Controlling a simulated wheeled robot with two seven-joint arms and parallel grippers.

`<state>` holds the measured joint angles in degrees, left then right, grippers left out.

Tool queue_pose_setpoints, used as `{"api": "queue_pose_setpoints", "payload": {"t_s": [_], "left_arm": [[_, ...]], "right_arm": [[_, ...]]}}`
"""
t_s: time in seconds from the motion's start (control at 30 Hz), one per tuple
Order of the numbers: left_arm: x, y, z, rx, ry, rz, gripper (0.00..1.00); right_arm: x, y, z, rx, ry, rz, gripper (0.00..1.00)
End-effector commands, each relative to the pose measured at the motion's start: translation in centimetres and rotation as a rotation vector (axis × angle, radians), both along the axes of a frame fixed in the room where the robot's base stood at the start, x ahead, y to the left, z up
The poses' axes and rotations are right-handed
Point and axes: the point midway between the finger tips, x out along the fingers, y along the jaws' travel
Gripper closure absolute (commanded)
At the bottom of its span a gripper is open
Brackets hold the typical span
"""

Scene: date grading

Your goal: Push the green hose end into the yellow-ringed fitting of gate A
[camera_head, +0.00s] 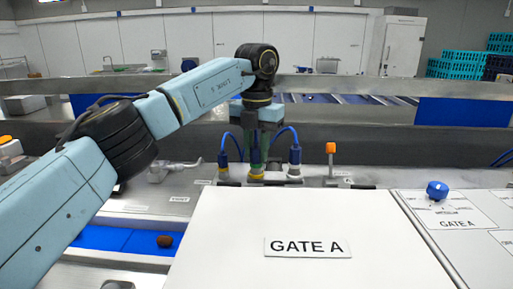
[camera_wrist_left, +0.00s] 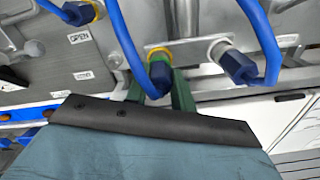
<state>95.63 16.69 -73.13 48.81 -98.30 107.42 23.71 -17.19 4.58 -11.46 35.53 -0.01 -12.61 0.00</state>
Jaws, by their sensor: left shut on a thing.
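My left gripper (camera_head: 256,158) points down behind the white GATE A box. In the left wrist view its two green fingers (camera_wrist_left: 160,92) close on the sides of a dark blue hose end (camera_wrist_left: 158,76) with a blue hose. My right gripper is out of view.
An orange-topped lever (camera_head: 331,150) is further right. The GATE A box (camera_head: 310,215) fills the front. A blue knob (camera_head: 437,190) is on the right panel.

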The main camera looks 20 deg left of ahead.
Motion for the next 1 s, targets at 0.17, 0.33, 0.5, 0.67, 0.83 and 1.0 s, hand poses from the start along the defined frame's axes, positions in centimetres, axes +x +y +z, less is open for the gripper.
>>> {"api": "queue_pose_setpoints", "payload": {"t_s": [0.17,0.33,0.5,0.67,0.83,1.0], "left_arm": [[0.00,0.00,0.01,0.000,0.000,0.000,0.84],[0.00,-0.01,0.02,0.000,0.000,0.000,0.70],[0.00,-0.01,0.02,0.000,0.000,0.000,0.50],[0.00,-0.01,0.02,0.000,0.000,0.000,0.50],[0.00,-0.01,0.01,0.000,0.000,0.000,0.35],[0.00,-0.01,0.01,0.000,0.000,0.000,0.35]], "right_arm": [[0.00,-0.01,0.00,0.000,0.000,0.000,0.64],[-0.01,-0.01,0.00,0.000,0.000,0.000,0.64],[-0.01,-0.01,0.00,0.000,0.000,0.000,0.64],[-0.01,-0.01,0.00,0.000,0.000,0.000,0.64],[-0.01,-0.01,0.00,0.000,0.000,0.000,0.64],[-0.01,-0.01,0.00,0.000,0.000,0.000,0.64]]}}
